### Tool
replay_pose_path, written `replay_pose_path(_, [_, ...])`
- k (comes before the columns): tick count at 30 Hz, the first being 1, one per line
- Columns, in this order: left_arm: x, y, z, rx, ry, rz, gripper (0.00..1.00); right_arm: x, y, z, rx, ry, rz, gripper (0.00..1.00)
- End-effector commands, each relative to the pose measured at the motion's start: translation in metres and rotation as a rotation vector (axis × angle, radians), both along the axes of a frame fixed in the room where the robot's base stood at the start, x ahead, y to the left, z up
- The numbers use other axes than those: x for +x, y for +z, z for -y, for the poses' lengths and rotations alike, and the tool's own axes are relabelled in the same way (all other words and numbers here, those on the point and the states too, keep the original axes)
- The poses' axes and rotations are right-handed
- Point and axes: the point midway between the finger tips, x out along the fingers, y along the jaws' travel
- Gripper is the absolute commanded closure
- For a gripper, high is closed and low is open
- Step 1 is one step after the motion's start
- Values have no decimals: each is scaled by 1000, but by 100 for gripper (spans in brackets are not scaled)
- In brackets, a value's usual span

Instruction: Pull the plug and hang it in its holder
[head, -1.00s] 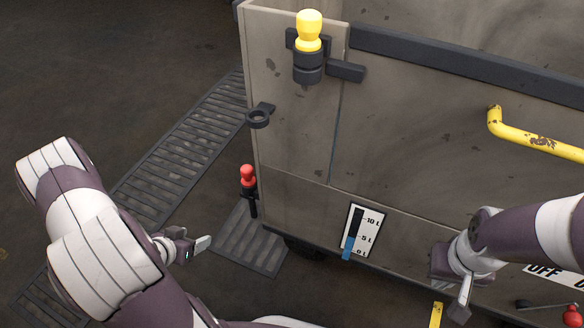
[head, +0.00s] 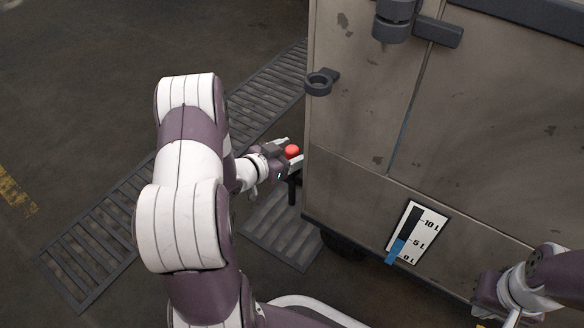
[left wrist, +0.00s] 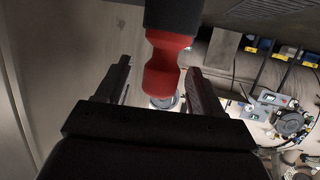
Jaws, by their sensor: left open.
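The red-knobbed plug (head: 292,151) is upright at the machine's left corner, its dark lower part beneath the knob. My left gripper (head: 288,153) is at the knob, open, with a finger on either side. In the left wrist view the red knob (left wrist: 164,66) shows between the two spread fingers, with gaps on both sides; its black part runs off the top edge. A dark ring holder (head: 319,82) sticks out from the machine's corner above the plug and is empty. My right gripper (head: 512,316) is at the bottom right, its fingers mostly cut off.
The grey machine (head: 350,130) fills the right side, with a level gauge (head: 417,231) low on its panel and a dark latch (head: 420,25) above. Floor grates (head: 110,235) run beside it. The floor at left is clear.

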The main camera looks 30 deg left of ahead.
Motion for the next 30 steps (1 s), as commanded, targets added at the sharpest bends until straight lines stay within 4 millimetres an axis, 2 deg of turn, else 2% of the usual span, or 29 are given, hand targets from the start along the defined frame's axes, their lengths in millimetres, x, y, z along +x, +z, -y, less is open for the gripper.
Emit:
replay_pose_path(7, [4,1,1,0,1,1,33,0,-1,0,0,0,1,100])
replay_pose_path(12, [3,1,1,0,1,0,88,0,-1,0,0,0,1,100])
replay_pose_path(13, [3,1,1,0,1,0,91,0,-1,0,0,0,1,100])
replay_pose_path(20, [3,1,1,0,1,0,91,0,0,0,0,0,1,100])
replay_pose_path(23, [3,9,1,1,1,1,91,0,6,0,0,0,1,100])
replay_pose_path(26, [3,27,1,1,1,1,91,0,21,0,0,0,1,100])
replay_pose_path(30, [3,64,0,2,0,2,91,0,50,0,0,0,1,100])
